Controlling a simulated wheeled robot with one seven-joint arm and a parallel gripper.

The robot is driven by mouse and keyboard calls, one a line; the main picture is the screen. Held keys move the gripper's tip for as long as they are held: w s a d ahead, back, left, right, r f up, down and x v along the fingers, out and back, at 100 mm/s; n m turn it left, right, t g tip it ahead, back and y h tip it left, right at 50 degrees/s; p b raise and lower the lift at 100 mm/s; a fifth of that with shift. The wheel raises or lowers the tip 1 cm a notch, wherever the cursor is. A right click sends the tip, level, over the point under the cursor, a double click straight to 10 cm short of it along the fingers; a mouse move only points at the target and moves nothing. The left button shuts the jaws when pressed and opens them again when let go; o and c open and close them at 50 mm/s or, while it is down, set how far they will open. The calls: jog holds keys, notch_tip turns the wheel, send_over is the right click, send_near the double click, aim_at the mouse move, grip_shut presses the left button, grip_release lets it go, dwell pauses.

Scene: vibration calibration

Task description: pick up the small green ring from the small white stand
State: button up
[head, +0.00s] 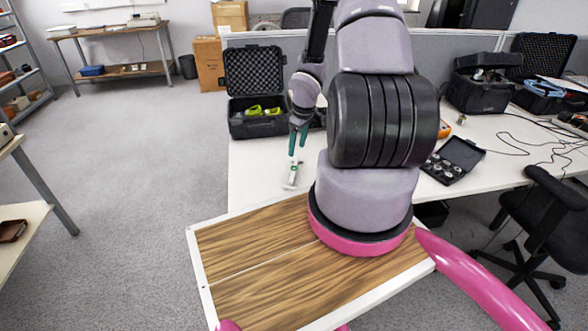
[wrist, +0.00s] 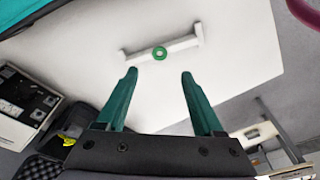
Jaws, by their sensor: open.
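The small green ring (wrist: 160,53) sits at the middle of the small white stand (wrist: 184,45) in the wrist view. In the head view the stand (head: 292,176) is on the white table, just below my gripper, and the ring is too small to make out surely. My gripper (head: 295,154) points down over the stand. In the wrist view my gripper (wrist: 158,74) has its two green fingers apart with nothing between them. The ring lies beyond the fingertips, roughly centred between them.
An open black foam-lined case (head: 252,85) with yellow-green items stands behind my gripper on the white table (head: 255,180). A small black case (head: 455,160) of round parts lies to the right. The table around the stand is clear.

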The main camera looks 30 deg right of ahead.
aim_at(294, 167)
jog(key=shift+w+a+f, duration=0.1)
jog(key=shift+w+f, duration=0.1)
jog(key=shift+f, duration=1.75)
jog(key=shift+w+a+f, duration=0.1)
jog(key=shift+w+f, duration=0.1)
jog(key=shift+f, duration=1.7)
grip_shut()
